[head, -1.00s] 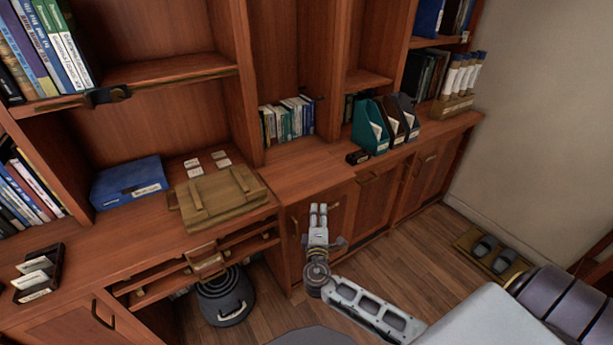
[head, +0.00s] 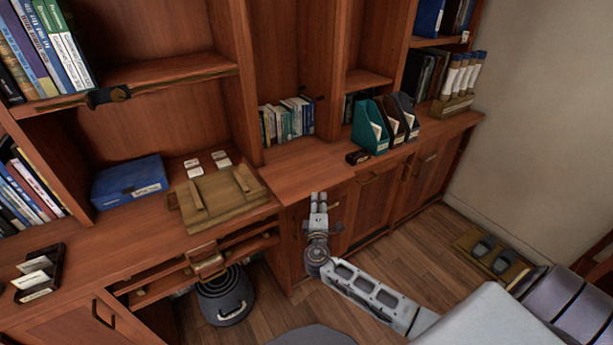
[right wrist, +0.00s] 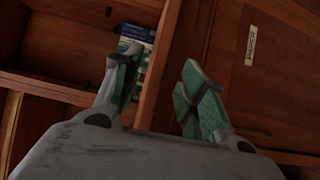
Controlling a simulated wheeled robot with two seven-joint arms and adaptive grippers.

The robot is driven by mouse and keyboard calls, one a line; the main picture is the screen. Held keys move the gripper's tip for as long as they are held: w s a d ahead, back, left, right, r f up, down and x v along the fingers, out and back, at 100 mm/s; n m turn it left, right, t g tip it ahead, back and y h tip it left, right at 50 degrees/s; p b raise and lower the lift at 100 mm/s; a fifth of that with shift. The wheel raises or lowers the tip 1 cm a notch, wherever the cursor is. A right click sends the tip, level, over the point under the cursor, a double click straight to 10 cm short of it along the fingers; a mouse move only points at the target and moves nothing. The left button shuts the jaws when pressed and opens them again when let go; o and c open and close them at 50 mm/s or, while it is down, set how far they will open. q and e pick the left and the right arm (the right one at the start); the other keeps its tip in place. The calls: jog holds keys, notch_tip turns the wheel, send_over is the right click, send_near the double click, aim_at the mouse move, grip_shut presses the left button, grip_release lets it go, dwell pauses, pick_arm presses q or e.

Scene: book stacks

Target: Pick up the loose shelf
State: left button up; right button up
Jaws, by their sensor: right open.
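No piece is clearly marked as the loose shelf. A flat olive-brown wooden board (head: 222,200) with raised strips lies on the counter at left centre; I cannot tell whether it is that shelf. A fixed-looking shelf (head: 170,70) with a dark fitting at its front edge is above it. My right gripper (head: 318,198) is open and empty, in front of the cabinet doors, to the right of the board and apart from it. In the right wrist view its green-padded fingers (right wrist: 160,82) are spread, with cabinet wood and blurred books behind. My left gripper is not in view.
A blue box (head: 130,182), small white cards (head: 207,163) and a dark card holder (head: 38,275) are on the counter. Teal and dark file holders (head: 370,128) stand to the right. A dark bin (head: 226,298) is under the counter.

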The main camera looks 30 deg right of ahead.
aim_at(319, 193)
jog(key=shift+w+d, duration=0.2)
jog(key=shift+w, duration=0.1)
jog(key=x, duration=0.3)
jog(key=shift+d, duration=0.15)
jog(key=shift+w+d, duration=0.25)
jog(key=shift+w, duration=0.3)
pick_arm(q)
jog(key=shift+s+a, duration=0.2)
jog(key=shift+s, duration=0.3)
pick_arm(e)
jog(key=shift+c, duration=0.5)
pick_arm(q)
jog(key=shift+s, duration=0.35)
pick_arm(e)
grip_shut()
jog(key=shift+r, duration=0.1)
